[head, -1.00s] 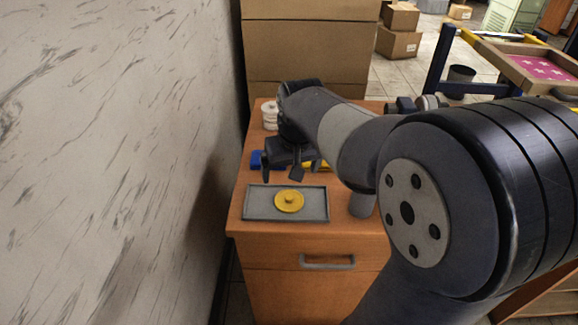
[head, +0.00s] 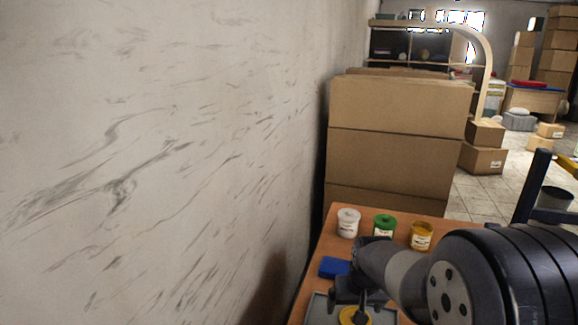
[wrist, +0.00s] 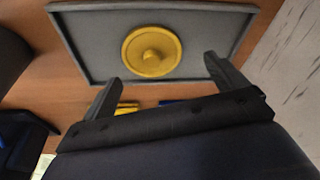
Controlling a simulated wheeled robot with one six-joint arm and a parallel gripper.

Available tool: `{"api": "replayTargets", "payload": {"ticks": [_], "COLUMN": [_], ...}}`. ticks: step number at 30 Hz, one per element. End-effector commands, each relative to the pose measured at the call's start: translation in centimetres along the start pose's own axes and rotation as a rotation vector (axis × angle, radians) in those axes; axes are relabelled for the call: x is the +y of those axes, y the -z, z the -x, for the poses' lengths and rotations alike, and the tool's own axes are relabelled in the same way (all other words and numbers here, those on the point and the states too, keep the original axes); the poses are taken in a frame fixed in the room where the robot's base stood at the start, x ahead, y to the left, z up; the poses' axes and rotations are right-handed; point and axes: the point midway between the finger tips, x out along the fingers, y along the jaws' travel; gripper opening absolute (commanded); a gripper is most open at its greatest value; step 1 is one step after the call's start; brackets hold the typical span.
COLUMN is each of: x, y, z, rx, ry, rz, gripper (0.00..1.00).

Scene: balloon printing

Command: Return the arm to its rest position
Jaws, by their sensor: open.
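My gripper (wrist: 158,80) is open and empty in the wrist view, its two fingers apart near the front edge of a grey tray (wrist: 90,55). A round yellow lid (wrist: 151,51) with a small knob lies in the tray, beyond the fingertips and not held. In the head view my gripper (head: 357,308) hangs over the desk at the bottom edge, with the yellow lid (head: 354,316) partly hidden behind it. The tray (head: 318,310) is cut off by the frame there.
On the desk (head: 338,235) stand a white jar (head: 348,222), a green-topped jar (head: 384,225) and a yellow jar (head: 421,236). A blue block (head: 334,267) lies left of my arm. Large cardboard boxes (head: 395,155) stand behind the desk. A wall (head: 150,160) fills the left.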

Motion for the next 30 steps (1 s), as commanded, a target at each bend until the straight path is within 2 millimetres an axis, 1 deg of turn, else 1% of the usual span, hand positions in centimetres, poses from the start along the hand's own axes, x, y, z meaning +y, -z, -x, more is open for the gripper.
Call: {"api": "replayTargets", "payload": {"ticks": [3,6,16,20,24,25,27,30], "x": [0.0,0.0,0.0,0.0,0.0,0.0,0.0,0.0], "y": [0.2,0.3,0.2,0.0,-0.7,-0.8,-0.4,-0.4], "z": [0.8,1.0,1.0,0.1,-2.0,-2.2,-0.1,1.8], "rx": [0.000,-0.001,-0.002,-0.004,-0.006,-0.005,0.005,0.005], "ry": [0.000,0.000,0.000,0.000,0.000,0.000,0.000,0.000], "rz": [0.000,0.000,0.000,0.000,0.000,0.000,0.000,0.000], "gripper": [0.92,0.92,0.92,0.92,0.92,0.92,0.92,0.92]}}
